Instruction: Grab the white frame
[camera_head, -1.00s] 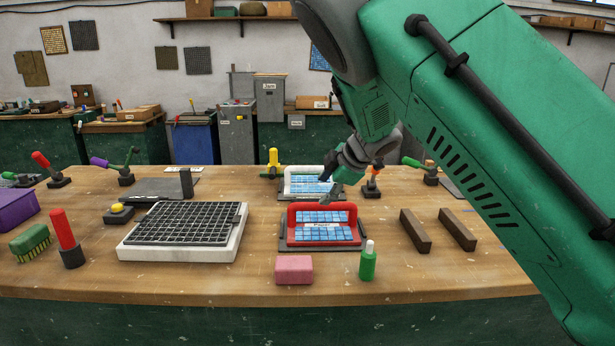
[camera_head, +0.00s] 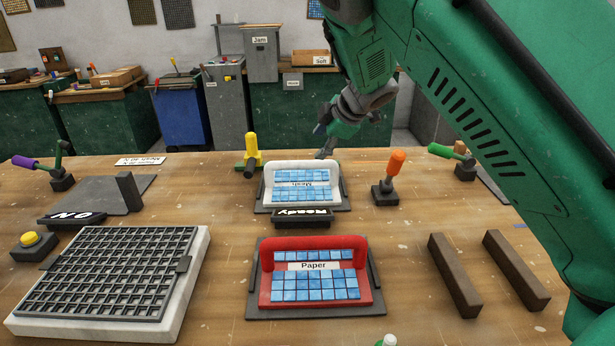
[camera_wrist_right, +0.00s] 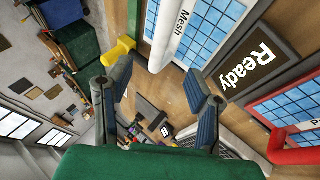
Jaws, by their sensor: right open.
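The white frame (camera_head: 301,168) stands behind the red one on a dark base, holding blue tiles and a "Mesh" label. It also shows at the top of the right wrist view (camera_wrist_right: 163,35). My right gripper (camera_head: 322,142) is just behind and above the white frame's back right edge in the head view. In the right wrist view my right gripper (camera_wrist_right: 160,95) has its two fingers spread with nothing between them, and the white frame lies beyond the fingertips. My left gripper is not in view.
The red "Paper" frame (camera_head: 314,243) sits in front, with a "Ready" sign (camera_head: 301,217) between the frames. An orange-handled lever (camera_head: 392,178) stands right of the white frame, a yellow clamp (camera_head: 252,151) left. A black grid tray (camera_head: 122,275) lies front left. Two brown bars (camera_head: 455,272) lie right.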

